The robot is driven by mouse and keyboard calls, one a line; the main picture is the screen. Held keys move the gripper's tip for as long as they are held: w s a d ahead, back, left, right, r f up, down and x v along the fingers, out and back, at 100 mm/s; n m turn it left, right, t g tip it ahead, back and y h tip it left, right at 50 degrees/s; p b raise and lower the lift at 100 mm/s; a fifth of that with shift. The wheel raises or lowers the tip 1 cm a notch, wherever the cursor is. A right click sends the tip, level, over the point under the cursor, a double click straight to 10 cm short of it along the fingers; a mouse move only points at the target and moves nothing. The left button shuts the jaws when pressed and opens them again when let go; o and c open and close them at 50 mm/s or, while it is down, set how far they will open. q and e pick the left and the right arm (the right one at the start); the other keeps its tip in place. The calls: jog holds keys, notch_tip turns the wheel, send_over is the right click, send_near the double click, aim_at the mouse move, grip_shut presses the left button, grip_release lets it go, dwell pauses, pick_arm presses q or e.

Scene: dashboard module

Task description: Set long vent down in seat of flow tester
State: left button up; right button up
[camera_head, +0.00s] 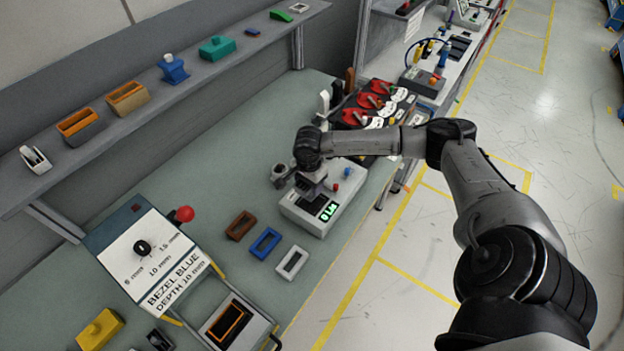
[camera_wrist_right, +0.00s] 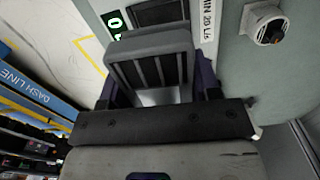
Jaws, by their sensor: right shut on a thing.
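The flow tester (camera_head: 300,213) is a pale box with a lit green display on the bench, and its top also shows in the right wrist view (camera_wrist_right: 215,45). My right gripper (camera_head: 313,186) is over it, shut on the long vent. In the right wrist view the long vent (camera_wrist_right: 150,70) is a dark grey slatted block between the fingers of my right gripper (camera_wrist_right: 158,92). The dark rectangular seat (camera_wrist_right: 160,12) shows just beyond the vent. I cannot tell the vent's height above the tester. In the head view the gripper mostly hides vent and seat. My left gripper is out of view.
A round dark nozzle (camera_wrist_right: 270,30) stands beside the seat. Brown (camera_head: 240,225), blue (camera_head: 265,243) and white (camera_head: 291,262) bezels lie left of the tester. A unit with red handles (camera_head: 368,102) stands behind it. A shelf (camera_head: 135,120) with several parts runs along the wall.

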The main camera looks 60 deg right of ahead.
jog(key=shift+s+d, duration=0.15)
jog(key=shift+d, duration=0.5)
jog(key=shift+d+r, duration=0.1)
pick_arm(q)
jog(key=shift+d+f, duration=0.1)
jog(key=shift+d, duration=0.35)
pick_arm(e)
jog(key=shift+n, duration=0.4)
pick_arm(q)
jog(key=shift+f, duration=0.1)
pick_arm(e)
jog(key=shift+f+b, duration=0.8)
jog(key=shift+b, duration=0.1)
notch_tip(320, 180, down, 3)
jog(key=shift+r+b, duration=0.1)
jog(key=shift+b, duration=1.05)
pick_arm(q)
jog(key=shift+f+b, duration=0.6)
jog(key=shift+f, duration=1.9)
pick_arm(e)
jog(key=shift+f, duration=0.7)
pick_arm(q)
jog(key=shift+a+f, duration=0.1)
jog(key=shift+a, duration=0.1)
